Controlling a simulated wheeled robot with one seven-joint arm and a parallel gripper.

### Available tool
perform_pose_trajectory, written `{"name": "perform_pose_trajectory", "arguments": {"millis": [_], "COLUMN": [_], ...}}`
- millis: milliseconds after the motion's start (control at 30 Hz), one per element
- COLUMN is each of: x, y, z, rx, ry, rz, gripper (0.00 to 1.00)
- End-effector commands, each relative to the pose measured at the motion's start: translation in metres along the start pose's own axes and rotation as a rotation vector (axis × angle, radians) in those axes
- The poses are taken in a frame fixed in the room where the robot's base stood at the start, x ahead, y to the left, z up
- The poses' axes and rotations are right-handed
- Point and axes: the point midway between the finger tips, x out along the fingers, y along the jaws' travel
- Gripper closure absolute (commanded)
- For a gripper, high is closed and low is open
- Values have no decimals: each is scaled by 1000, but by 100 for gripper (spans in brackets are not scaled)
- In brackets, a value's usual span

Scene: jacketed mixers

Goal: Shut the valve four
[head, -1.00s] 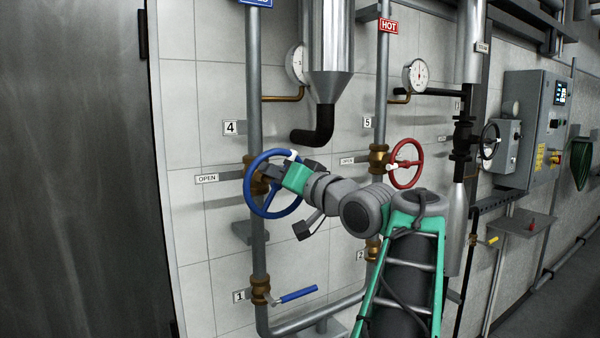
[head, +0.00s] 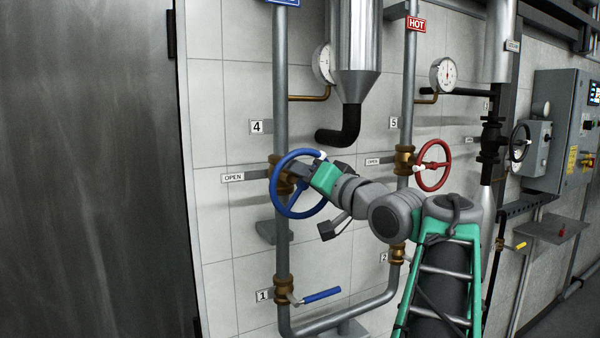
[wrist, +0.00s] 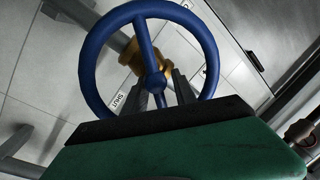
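Valve four is a blue handwheel (head: 274,197) on a brass body, on a vertical grey pipe beside the "4" plate (head: 257,127). A white mark (head: 322,155) sits on the upper right of its rim. My gripper (head: 293,170) reaches the wheel from the right; its tips are partly hidden there. In the wrist view the blue wheel (wrist: 88,62) fills the top middle. My gripper's dark fingers (wrist: 163,88) stand apart on both sides of a spoke near the hub, with gaps showing. A "SHUT" label (wrist: 121,101) shows behind the wheel.
An "OPEN" label (head: 233,177) is left of the wheel. A red handwheel (head: 447,165) is on the pipe to the right. A blue lever valve (head: 322,295) is below. A black elbow pipe (head: 348,128) hangs above my wrist. A dark door (head: 90,170) fills the left.

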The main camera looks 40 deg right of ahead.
Motion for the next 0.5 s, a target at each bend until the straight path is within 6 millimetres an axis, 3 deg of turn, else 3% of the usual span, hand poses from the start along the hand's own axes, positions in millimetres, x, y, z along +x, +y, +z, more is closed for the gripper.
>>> {"name": "perform_pose_trajectory", "arguments": {"millis": [267, 500], "x": [-5, -52], "y": [2, 4], "z": [0, 1], "rx": [-1, -3], "ry": [2, 5], "rz": [2, 6], "gripper": [67, 67]}}
